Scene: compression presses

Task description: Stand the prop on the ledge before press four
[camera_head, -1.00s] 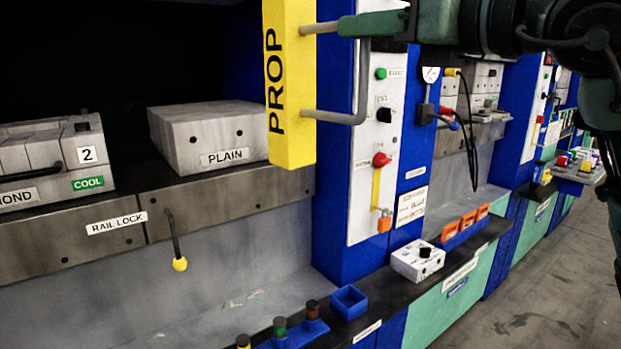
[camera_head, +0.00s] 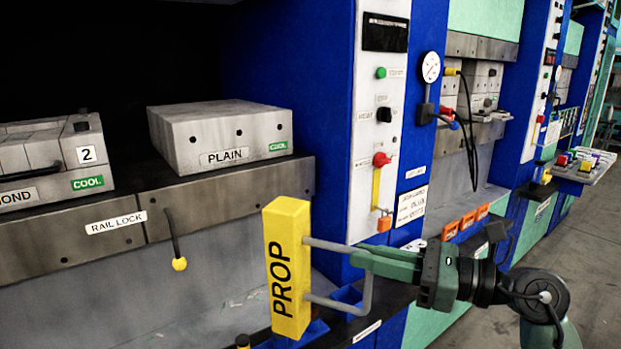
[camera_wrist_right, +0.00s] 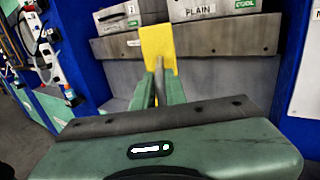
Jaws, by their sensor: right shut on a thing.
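The prop (camera_head: 287,270) is a yellow upright block with black lettering PROP and a grey bar handle on its right side. My right gripper (camera_head: 368,262) is shut on that handle. The prop's lower end is over the dark ledge (camera_head: 398,291) and hides part of a blue holder there; I cannot tell whether it touches. In the right wrist view the prop (camera_wrist_right: 158,45) is beyond the fingers (camera_wrist_right: 159,90), in front of the press's metal rail. My left gripper is not in view. I see no press number four.
A block marked PLAIN (camera_head: 222,138) and a block marked 2 (camera_head: 50,160) sit on the press bed. A yellow-tipped rail lock lever (camera_head: 178,250) hangs left of the prop. A blue control column (camera_head: 335,120) stands behind. Orange items (camera_head: 467,221) are on the ledge to the right.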

